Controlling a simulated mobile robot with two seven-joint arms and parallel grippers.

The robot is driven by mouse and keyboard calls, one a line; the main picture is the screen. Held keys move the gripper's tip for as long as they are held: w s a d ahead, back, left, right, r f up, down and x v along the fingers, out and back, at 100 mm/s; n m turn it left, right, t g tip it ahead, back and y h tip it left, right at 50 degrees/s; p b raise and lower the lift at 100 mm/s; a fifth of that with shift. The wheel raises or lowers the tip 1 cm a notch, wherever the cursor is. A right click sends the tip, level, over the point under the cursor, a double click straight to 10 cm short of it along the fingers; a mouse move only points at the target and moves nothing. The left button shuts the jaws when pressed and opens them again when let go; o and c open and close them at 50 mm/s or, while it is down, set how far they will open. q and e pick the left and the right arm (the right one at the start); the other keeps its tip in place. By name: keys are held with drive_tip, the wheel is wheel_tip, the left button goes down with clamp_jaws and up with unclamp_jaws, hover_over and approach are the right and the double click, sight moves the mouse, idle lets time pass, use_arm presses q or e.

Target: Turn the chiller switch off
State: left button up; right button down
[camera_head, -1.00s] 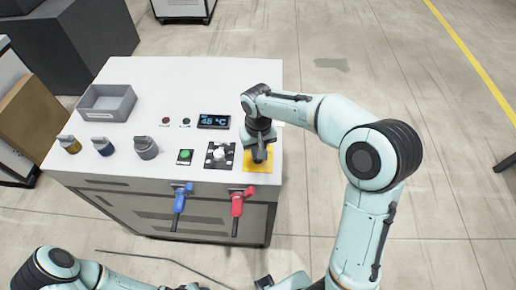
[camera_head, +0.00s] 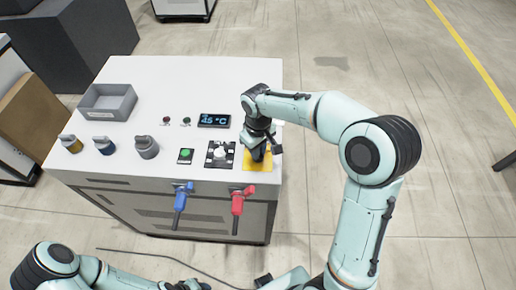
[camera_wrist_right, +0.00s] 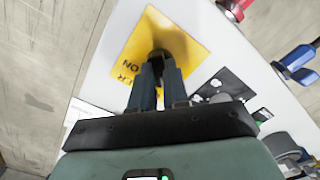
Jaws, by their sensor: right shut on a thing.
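The chiller switch sits on a yellow plate (camera_head: 263,166) at the front right corner of the white cabinet top. The plate also shows in the right wrist view (camera_wrist_right: 187,47), with partly hidden lettering ending in "ON". My right gripper (camera_head: 258,155) points down over the plate. In the right wrist view its two dark fingers (camera_wrist_right: 160,68) are closed around the switch's knob (camera_wrist_right: 158,54), which they mostly hide. The knob's exact angle cannot be told. My left arm lies along the bottom edge of the head view, and its gripper is too cut off to read.
Left of the plate are a black-and-white selector panel (camera_head: 220,154), a green button (camera_head: 185,155) and several grey knobs. Blue (camera_head: 180,197) and red (camera_head: 238,201) valve handles hang at the front edge. A display (camera_head: 214,121) and a grey bin (camera_head: 107,103) stand behind.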

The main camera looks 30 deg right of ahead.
drive_tip(key=c, duration=1.1)
unclamp_jaws()
use_arm(q)
drive_tip(key=shift+w+r+p, duration=0.85)
drive_tip(key=shift+w+r, duration=0.2)
drive_tip(key=shift+r, duration=0.1)
use_arm(e)
wheel_tip(320, 180, up, 13)
drive_tip(key=shift+r, duration=0.2)
